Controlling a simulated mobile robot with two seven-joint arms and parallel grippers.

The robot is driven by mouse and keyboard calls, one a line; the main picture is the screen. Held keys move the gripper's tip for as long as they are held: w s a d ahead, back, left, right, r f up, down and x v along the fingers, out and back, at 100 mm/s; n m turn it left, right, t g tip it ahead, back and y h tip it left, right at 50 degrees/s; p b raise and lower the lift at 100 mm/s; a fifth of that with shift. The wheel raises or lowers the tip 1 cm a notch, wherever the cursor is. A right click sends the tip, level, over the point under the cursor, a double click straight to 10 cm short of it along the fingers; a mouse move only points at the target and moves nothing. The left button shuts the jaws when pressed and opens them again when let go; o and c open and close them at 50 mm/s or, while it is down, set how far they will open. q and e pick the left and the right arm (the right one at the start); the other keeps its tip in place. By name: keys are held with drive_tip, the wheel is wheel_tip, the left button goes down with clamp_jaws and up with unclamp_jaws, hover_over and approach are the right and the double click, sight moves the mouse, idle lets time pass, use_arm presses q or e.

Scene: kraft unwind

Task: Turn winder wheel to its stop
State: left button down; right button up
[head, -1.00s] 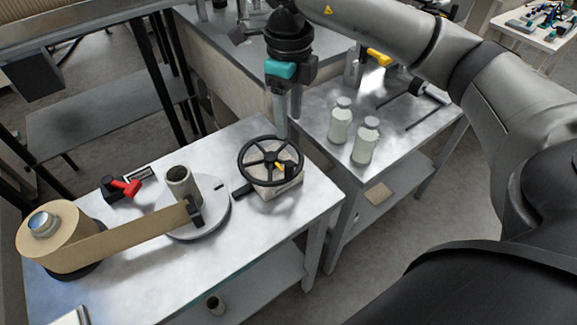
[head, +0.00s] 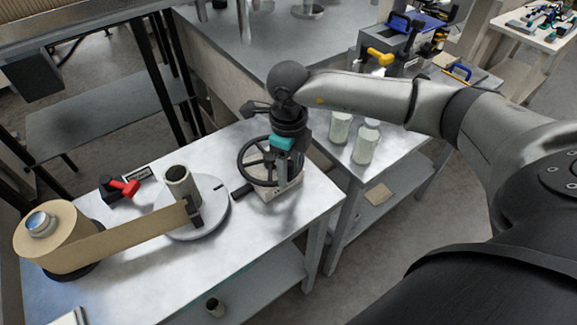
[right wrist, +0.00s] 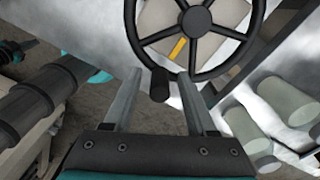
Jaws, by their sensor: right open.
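The black winder wheel (head: 241,165) stands on a light block at the right end of the near table. It also shows in the right wrist view, with its hub (right wrist: 196,20), its spokes and a dark crank knob (right wrist: 160,85) on the near side. My right gripper (head: 284,178) points down over the wheel's right side and covers part of it. In the right wrist view my right gripper's fingers (right wrist: 160,76) are apart, one on each side of the knob. Whether they touch it I cannot tell. My left gripper is not in view.
A kraft paper roll (head: 50,232) feeds a strip to a core tube (head: 180,186) on a round grey plate (head: 212,219). A red-handled device (head: 122,188) sits behind. Pale bottles (head: 365,143) stand on the table to the right, near my arm.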

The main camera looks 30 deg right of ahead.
clamp_jaws()
idle(0.4)
idle(1.0)
